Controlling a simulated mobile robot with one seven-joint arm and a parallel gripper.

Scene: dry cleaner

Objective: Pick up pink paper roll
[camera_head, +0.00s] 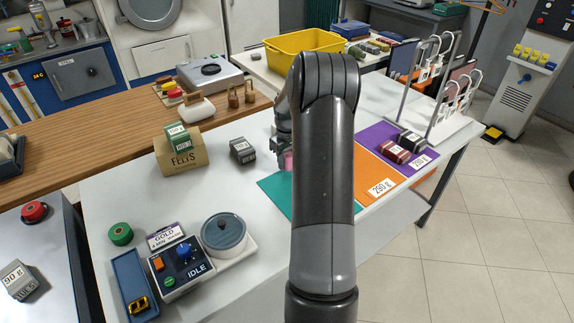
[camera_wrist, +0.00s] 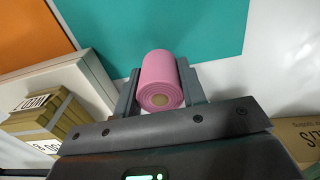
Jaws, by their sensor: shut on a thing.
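The pink paper roll (camera_wrist: 160,82) shows in the wrist view between the two fingers of my gripper (camera_wrist: 158,88), which is shut on it. Its round end with a tan core faces the wrist camera. In the head view a small part of the pink roll (camera_head: 288,160) shows beside my arm, just below my gripper (camera_head: 284,150). It is over or at the back edge of the teal mat (camera_head: 272,192). My arm hides much of the mat, and I cannot tell whether the roll touches the table.
An orange mat (camera_head: 372,170) and a purple mat with dark red and black blocks (camera_head: 396,151) lie to the right. A dark grey block (camera_head: 242,151) and a FELTS box (camera_head: 181,154) stand to the left. A control box (camera_head: 180,268) is at front left.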

